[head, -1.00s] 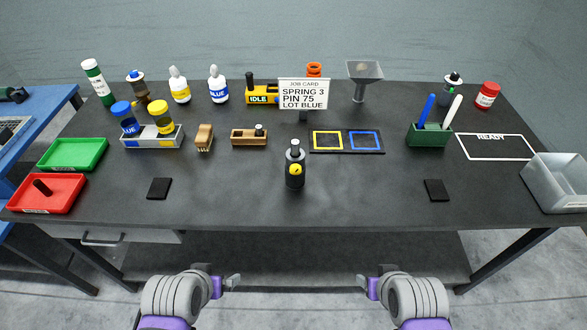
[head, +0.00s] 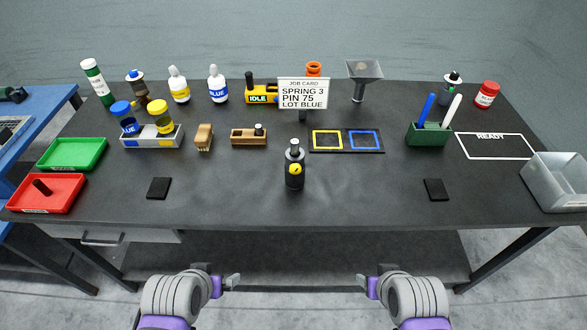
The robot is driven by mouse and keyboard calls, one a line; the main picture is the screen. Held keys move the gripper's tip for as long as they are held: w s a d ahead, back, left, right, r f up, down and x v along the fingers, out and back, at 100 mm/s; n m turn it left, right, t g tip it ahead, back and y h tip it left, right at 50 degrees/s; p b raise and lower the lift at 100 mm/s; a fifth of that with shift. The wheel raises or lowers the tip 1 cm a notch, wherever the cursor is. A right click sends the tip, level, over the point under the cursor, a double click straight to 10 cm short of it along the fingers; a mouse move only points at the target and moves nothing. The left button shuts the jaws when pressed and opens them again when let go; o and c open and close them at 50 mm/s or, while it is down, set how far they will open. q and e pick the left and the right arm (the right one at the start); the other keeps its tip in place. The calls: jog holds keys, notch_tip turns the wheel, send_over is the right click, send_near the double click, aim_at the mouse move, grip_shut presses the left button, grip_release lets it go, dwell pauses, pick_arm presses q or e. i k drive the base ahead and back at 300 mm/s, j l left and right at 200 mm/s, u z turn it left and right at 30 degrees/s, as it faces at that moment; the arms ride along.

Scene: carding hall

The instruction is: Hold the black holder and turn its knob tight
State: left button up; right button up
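The black holder (head: 294,172) stands upright near the middle of the dark table, with a grey top. My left gripper (head: 233,281) is in front of the table's front edge, low and left of the holder, and holds nothing that I can see. My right gripper (head: 362,281) is likewise in front of the edge, low and right of the holder. Both are well apart from the holder. The gap between the fingers is not clear in either gripper.
Black pads (head: 159,188) lie to either side. The table around the holder is clear.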

aim_at(295, 169)
jog(key=k+j+z, duration=0.3)
jog(key=j, duration=0.25)
jog(key=k+j+z, duration=0.3)
jog(key=j, duration=0.15)
